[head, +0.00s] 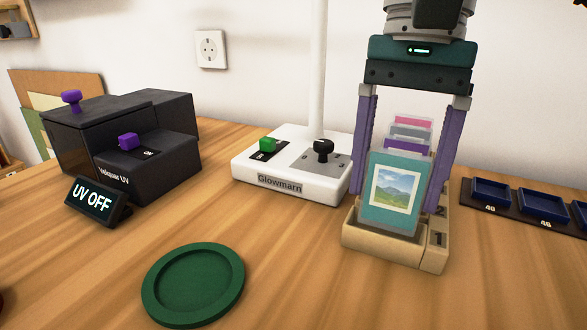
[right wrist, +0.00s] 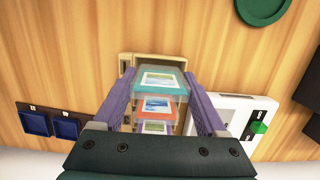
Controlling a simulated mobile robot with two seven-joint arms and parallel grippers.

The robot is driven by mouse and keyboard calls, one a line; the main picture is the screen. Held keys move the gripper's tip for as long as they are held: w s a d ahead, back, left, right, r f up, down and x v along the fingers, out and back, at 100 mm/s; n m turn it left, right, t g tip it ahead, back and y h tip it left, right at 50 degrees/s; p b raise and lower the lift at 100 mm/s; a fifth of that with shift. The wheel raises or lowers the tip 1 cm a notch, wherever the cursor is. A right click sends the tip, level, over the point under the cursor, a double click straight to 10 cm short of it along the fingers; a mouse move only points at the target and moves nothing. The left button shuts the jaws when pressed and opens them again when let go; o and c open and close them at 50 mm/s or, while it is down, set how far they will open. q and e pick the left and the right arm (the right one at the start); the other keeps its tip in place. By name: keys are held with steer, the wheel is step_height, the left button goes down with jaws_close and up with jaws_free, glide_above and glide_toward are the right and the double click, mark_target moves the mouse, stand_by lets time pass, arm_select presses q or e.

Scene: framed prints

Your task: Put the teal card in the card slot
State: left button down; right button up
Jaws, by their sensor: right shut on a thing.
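The teal card (head: 390,195) has a landscape picture and stands nearly upright at the front of the tan card holder (head: 435,257), whose side is marked 1 and 2. My right gripper (head: 402,205) comes from above with its purple fingers on either side of the cards, shut on the teal card. In the right wrist view the teal card (right wrist: 160,78) lies between the fingertips (right wrist: 160,80). Its lower edge is at the holder's front; I cannot tell how deep it sits. Several other cards (head: 412,128) stand behind it. My left gripper is not in view.
A white Glowmarn base (head: 290,185) with a green switch and black knob stands left of the holder. A black UV box (head: 150,165) with a UV OFF sign is farther left. A green round dish (head: 193,283) lies in front. Blue trays (head: 543,207) are at right.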

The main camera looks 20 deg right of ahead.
step_height(320, 180, down, 2)
steer(key=shift+f, duration=0.1)
steer(key=o, duration=0.9)
steer(key=shift+f+b, duration=0.15)
steer(key=shift+b, duration=0.15)
steer(key=o, duration=0.4)
steer(key=shift+r+p, duration=0.35)
steer(key=shift+r, duration=0.2)
steer(key=r, duration=0.3)
steer(key=d+r+p, duration=0.1)
steer(key=r, duration=0.3)
steer(key=w+r+p, duration=0.1)
steer(key=r, duration=0.3)
steer(key=shift+d+r, duration=0.15)
steer(key=shift+d, duration=0.05)
steer(key=shift+a, duration=0.1)
